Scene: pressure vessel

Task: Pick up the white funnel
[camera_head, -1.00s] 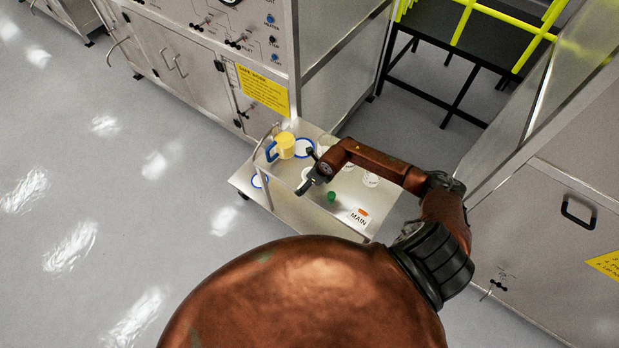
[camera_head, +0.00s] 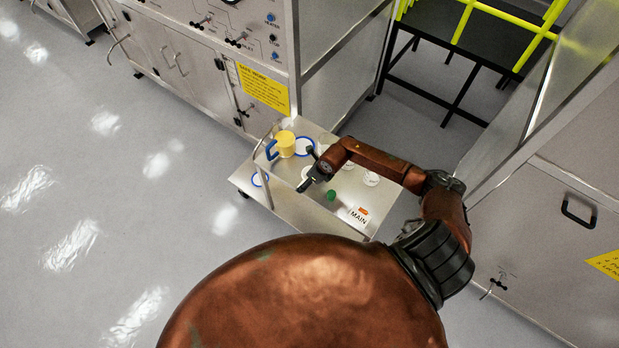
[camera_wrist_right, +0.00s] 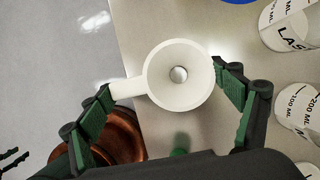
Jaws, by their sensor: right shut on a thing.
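The white funnel (camera_wrist_right: 181,76) is seen from above in the right wrist view, with a round bowl, a centre hole and a tab on its left. My right gripper (camera_wrist_right: 164,86) is shut on it, with one green-padded finger at the tab and the other at the bowl's right rim. In the head view my right gripper (camera_head: 306,184) is over the cart, and the white funnel (camera_head: 306,173) shows only in part beside it. Small dark green and black parts at the lower left edge of the right wrist view may be my left gripper (camera_wrist_right: 12,159); their state is unclear.
Cabinets stand behind; open floor lies left.

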